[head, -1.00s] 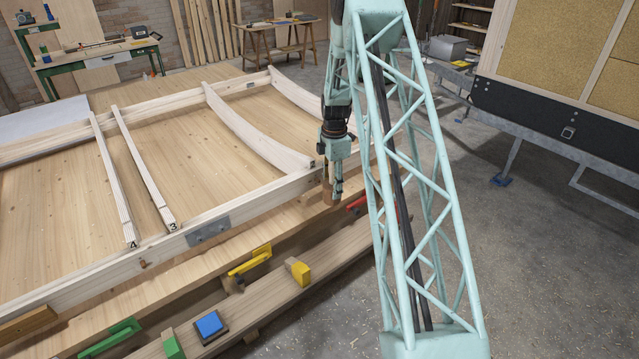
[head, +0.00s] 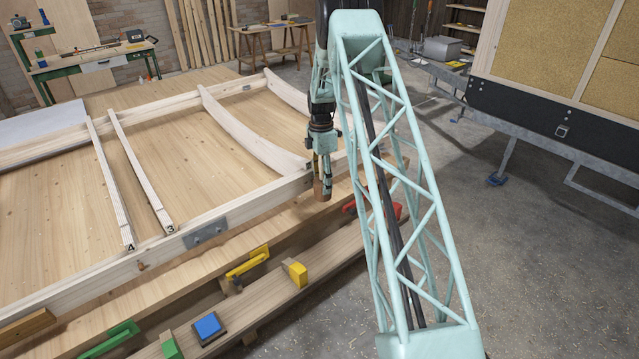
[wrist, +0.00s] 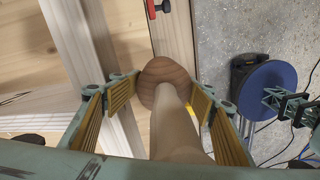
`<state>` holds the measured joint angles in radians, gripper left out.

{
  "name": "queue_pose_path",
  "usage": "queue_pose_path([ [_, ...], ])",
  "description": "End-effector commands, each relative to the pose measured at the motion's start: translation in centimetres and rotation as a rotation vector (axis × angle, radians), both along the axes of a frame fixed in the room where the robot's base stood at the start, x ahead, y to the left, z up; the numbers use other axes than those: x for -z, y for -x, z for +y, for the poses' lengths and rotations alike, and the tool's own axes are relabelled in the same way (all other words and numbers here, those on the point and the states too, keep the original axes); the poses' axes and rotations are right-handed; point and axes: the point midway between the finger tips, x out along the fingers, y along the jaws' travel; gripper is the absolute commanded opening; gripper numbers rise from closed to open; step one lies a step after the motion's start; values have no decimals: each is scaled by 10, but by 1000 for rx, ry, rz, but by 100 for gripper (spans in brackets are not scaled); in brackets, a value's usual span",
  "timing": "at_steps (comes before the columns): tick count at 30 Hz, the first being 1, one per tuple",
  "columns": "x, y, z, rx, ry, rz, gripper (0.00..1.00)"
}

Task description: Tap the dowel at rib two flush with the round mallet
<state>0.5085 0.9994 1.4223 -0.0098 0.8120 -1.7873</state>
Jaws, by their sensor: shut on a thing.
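My gripper (head: 324,178) is over the frame's front rail (head: 240,208), near the front end of a curved rib (head: 240,125). It is shut on the round mallet (head: 322,190), whose wooden head shows below the fingers. In the wrist view the brown round mallet head (wrist: 168,78) and pale handle (wrist: 176,128) lie between the two ribbed finger pads (wrist: 165,112). The head appears beside the rail; contact cannot be told. I cannot make out a dowel at rib two; the gripper and mallet cover that area. A small brown peg (head: 142,265) shows on the rail near rib 4.
Straight ribs marked 4 (head: 112,185) and 3 (head: 142,175) stand to the left. Yellow (head: 248,262), green (head: 110,338) and red (head: 352,208) clamps sit along the front beams.

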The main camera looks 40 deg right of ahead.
Motion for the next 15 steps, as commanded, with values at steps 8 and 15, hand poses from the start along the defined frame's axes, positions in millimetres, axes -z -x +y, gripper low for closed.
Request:
queue_pose_path([
  [8, -15, -47, -11, -3, 44, -105, 9],
  [15, -15, -30, -35, -1, 45, -105, 3],
])
